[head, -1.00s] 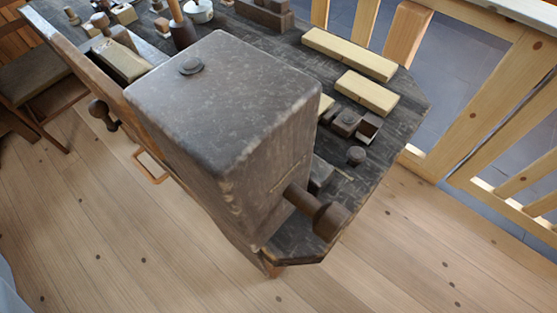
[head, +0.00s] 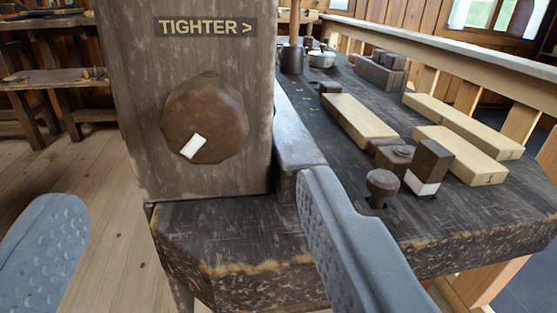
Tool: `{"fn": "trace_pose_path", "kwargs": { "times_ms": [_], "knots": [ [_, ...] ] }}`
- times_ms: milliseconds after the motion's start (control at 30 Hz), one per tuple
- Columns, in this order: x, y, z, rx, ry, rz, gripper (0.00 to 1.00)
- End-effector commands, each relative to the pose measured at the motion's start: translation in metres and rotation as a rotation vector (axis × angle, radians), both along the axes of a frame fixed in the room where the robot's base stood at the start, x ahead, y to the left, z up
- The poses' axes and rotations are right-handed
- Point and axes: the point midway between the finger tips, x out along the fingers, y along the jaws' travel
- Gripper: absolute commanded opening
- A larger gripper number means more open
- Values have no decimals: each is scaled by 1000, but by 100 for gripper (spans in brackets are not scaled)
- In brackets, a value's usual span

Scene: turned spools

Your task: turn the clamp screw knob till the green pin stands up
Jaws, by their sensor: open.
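The clamp screw knob (head: 212,108) is a dark brown, many-sided disc on the front face of a tall wooden block (head: 130,110). A white mark on the knob points to the lower left. A label above it reads "TIGHTER >" (head: 206,27). My gripper (head: 189,195) is open and empty. Its two grey fingers are spread wide in the foreground, one low at the left and one right of the knob, apart from it. I see no green pin in this view.
The block stands on a dark, worn bench (head: 240,240). Right of it are a small dark peg (head: 381,182), a dark block with a white base (head: 428,168) and pale wooden bars (head: 460,155). A wooden railing runs behind. Plank floor (head: 110,240) is open at the left.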

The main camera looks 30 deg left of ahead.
Motion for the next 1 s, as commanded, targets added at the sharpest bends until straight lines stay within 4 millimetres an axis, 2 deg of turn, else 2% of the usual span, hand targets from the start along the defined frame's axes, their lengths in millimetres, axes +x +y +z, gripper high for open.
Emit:
{"fn": "trace_pose_path", "kwargs": {
  "times_ms": [167,700,1000],
  "knots": [
    [5,3,-4,-12,-9,0,64],
    [77,58,-6,-10,-5,-1,64],
    [101,77,-5,-9,-6,-1,64]
  ]
}}
